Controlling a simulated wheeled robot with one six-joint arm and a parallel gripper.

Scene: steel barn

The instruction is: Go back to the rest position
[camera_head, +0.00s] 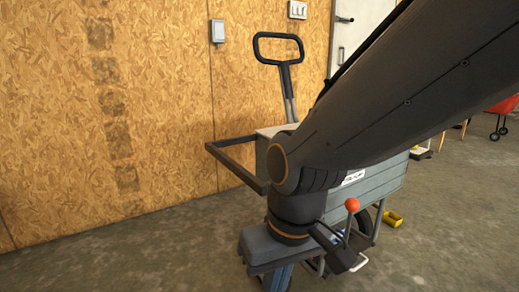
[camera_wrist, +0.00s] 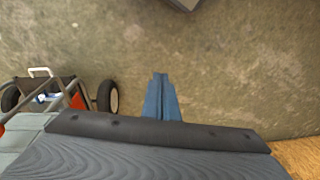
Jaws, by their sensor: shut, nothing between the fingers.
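My gripper shows in the wrist view (camera_wrist: 160,76) as two blue fingers close together, with nothing between them and bare concrete floor behind. In the camera_head view, a blue part that looks like my gripper (camera_head: 277,280) points down at the bottom edge, below a grey block, its tips cut off. My dark arm comes in from the upper right and bends down in front of a grey wheeled cart (camera_head: 383,188). The arm hides much of the cart. I cannot tell the exact gap between arm and cart.
The cart has a tall black loop handle (camera_head: 279,37) and a side bar (camera_head: 236,168). A lever with a red knob (camera_head: 352,204) stands in front. A plywood wall (camera_head: 140,110) runs behind. Floor at the lower left is clear.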

